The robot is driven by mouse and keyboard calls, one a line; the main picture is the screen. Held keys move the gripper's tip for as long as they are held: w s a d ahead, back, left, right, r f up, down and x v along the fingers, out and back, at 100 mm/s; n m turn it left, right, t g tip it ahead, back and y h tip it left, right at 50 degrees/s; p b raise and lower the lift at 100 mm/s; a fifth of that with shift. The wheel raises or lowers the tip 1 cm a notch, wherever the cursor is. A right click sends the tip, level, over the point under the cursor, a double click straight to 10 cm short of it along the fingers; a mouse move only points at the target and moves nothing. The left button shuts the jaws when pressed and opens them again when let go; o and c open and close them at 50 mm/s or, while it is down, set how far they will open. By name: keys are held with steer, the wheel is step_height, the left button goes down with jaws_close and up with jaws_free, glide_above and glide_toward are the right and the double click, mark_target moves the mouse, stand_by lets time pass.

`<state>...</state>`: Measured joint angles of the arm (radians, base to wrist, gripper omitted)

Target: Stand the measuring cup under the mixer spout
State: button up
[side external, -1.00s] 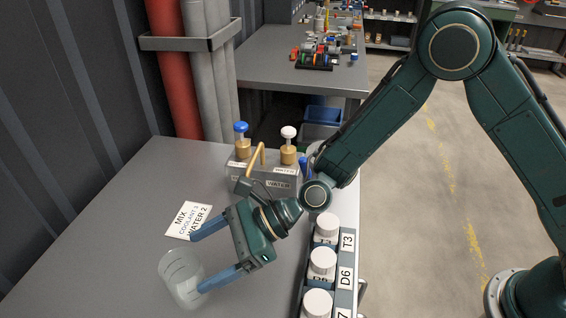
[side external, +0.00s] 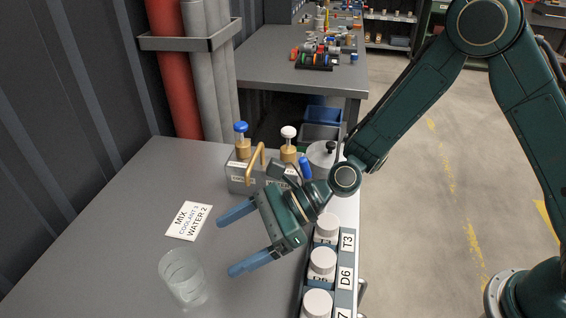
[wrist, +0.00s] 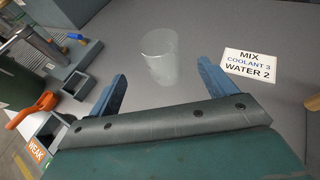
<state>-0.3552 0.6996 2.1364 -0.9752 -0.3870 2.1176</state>
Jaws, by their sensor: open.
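The clear measuring cup (side external: 183,278) stands upright on the grey table at the lower left of the side view. In the wrist view the cup (wrist: 160,52) shows ahead of my fingertips, roughly between them. My gripper (side external: 236,242) is open and empty, to the right of the cup and apart from it. The mixer (side external: 240,172) is a grey block with a curved brass spout (side external: 256,160), a blue-topped valve (side external: 241,136) and a white-topped valve (side external: 289,142). It stands behind my gripper, which hides part of its front.
A white card (side external: 189,221) reading MIX, COOLANT 3, WATER 2 lies left of my gripper. A rack of white-capped bottles (side external: 322,262) lines the right edge. A lidded metal pot (side external: 322,156) stands beside the mixer. Table between card and cup is clear.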

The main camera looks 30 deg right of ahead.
steer(key=shift+r, duration=0.1)
steer(key=s+d+r+n+t+h, duration=0.15)
steer(key=d+r+n+h, duration=0.25)
steer(key=d+r+n, duration=0.4)
steer(key=s+d+r+n+h, duration=0.35)
steer(key=d+n, duration=0.25)
steer(key=d, duration=0.5)
steer(key=s+d+r+n+h, duration=0.2)
steer(key=s+d+n, duration=0.1)
steer(key=s+d, duration=0.4)
steer(key=s+d+r+n+h, duration=0.2)
steer(key=s+d+n+h, duration=0.1)
steer(key=s+d, duration=0.4)
steer(key=d+t, duration=0.1)
steer(key=d, duration=0.1)
steer(key=shift+s+d+r+n+h, duration=0.3)
steer(key=shift+s+d+n+h, duration=0.05)
steer(key=shift+s+n, duration=0.05)
steer(key=shift+o, duration=0.5)
steer(key=shift+r, duration=0.1)
